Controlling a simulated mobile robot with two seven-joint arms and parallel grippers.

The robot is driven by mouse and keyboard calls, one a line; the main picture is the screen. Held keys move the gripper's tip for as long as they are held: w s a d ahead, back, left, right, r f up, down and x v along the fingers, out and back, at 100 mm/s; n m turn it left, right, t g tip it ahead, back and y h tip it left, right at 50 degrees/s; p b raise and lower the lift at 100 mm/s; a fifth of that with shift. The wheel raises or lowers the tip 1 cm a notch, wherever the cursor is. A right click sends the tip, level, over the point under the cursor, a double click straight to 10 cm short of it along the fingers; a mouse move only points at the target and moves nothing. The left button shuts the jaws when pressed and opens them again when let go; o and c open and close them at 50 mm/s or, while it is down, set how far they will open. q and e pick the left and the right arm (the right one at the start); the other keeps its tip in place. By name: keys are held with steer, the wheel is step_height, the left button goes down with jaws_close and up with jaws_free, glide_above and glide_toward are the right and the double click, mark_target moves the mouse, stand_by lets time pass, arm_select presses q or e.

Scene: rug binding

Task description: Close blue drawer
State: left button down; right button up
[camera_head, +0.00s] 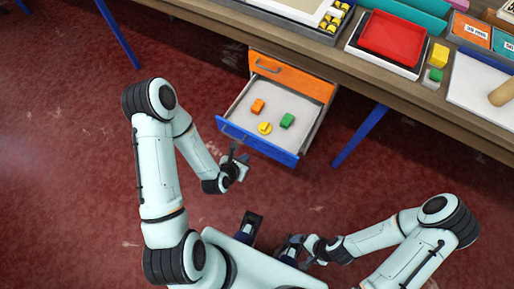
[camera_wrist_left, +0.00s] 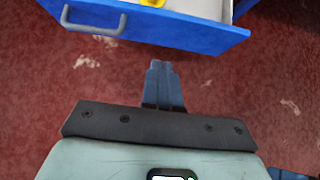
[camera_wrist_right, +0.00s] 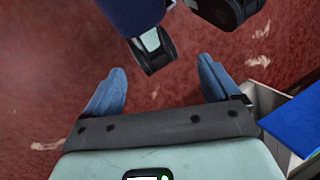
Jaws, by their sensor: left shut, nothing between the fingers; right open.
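The blue drawer (camera_head: 272,149) is pulled out under the workbench. Its tray holds an orange block (camera_head: 257,106), a yellow piece (camera_head: 265,127) and a green block (camera_head: 287,120). In the left wrist view, its blue front (camera_wrist_left: 190,34) and grey handle (camera_wrist_left: 95,28) lie ahead. My left gripper (camera_head: 234,152) is shut and empty just outside the drawer front; the fingertips (camera_wrist_left: 160,66) appear apart from it in the left wrist view. My right gripper (camera_head: 285,243) is open and empty, low near my base; its spread fingers (camera_wrist_right: 163,75) show. The blue front (camera_wrist_right: 298,118) also shows there.
An orange drawer (camera_head: 292,77) above it is shut. Blue table legs (camera_head: 360,136) stand at either side. The bench top holds a red tray (camera_head: 390,38), a yellow block (camera_head: 438,54) and other items. The red floor in front of the drawer is clear.

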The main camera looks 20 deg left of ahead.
mark_target(261, 142)
arm_select(q)
steer(key=b+x, duration=0.3)
steer(key=b, duration=0.1)
steer(key=w+r+b+x, duration=0.1)
steer(key=b+x, duration=0.2)
steer(key=b, duration=0.2)
steer(key=b+x, duration=0.3)
steer(key=b, duration=0.2)
steer(key=shift+w, duration=1)
arm_select(e)
steer(key=w+d+f+t, duration=0.1)
steer(key=w+d+f, duration=0.1)
steer(key=w+f, duration=0.3)
steer(key=w+d+f+t+h, duration=0.1)
steer(key=w+f, duration=0.3)
steer(key=f, duration=0.5)
steer(key=shift+w+d+f+m+t, duration=0.35)
steer(key=shift+w+d+m+t, duration=0.1)
steer(key=shift+t, duration=0.35)
arm_select(q)
steer(key=shift+w+d, duration=0.1)
